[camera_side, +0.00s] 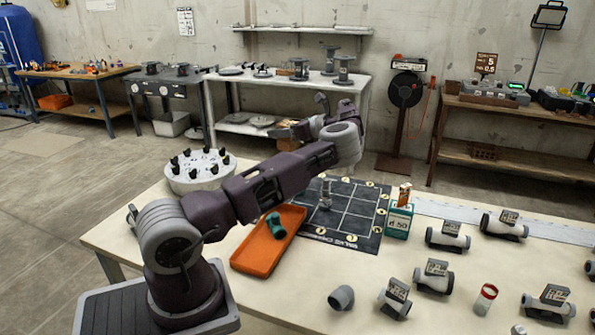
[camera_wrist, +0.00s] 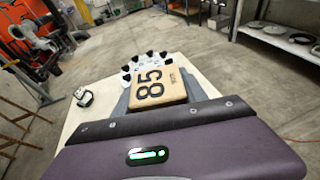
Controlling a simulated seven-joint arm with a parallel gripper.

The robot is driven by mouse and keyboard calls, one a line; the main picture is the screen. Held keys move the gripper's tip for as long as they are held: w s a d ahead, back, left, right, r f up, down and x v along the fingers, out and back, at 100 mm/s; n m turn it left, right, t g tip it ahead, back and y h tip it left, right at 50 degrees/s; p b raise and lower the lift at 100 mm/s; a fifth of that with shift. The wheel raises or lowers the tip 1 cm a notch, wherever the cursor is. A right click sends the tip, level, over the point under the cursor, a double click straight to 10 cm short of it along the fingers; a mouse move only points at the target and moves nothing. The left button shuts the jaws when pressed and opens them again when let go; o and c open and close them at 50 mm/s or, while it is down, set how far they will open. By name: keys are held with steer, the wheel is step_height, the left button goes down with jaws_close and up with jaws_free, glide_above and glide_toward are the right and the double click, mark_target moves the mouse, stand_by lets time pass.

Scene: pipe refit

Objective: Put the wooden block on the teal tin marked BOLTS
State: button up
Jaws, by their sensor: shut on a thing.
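The wooden block (camera_wrist: 155,87), tan and marked 85 in black, sits between the grey fingers of my gripper (camera_wrist: 158,90) in the wrist view. My gripper is shut on it. A teal tin (camera_side: 398,223) with a white label stands on the table right of the dark mat, well apart from my gripper. Its label is too small to read surely. A brown-and-white upright piece (camera_side: 404,194) shows at its top; I cannot tell whether it rests on it.
An orange tray (camera_side: 258,256) with a green fitting (camera_side: 275,226) lies left of the gridded dark mat (camera_side: 357,222). A grey post (camera_side: 325,194) stands on the mat. A round white holder (camera_side: 200,173) is behind. Several labelled pipe fittings (camera_side: 448,238) occupy the right side.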

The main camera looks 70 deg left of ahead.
steer(key=w+a+m+t+y, duration=0.1)
steer(key=w+a+m+t, duration=0.1)
steer(key=w+a, duration=0.25)
steer(key=f, duration=1)
steer(key=shift+w+d+f, duration=0.1)
steer(key=shift+w+d, duration=0.05)
steer(key=shift+d, duration=0.25)
steer(key=shift+f, duration=0.15)
steer(key=o, duration=1.5)
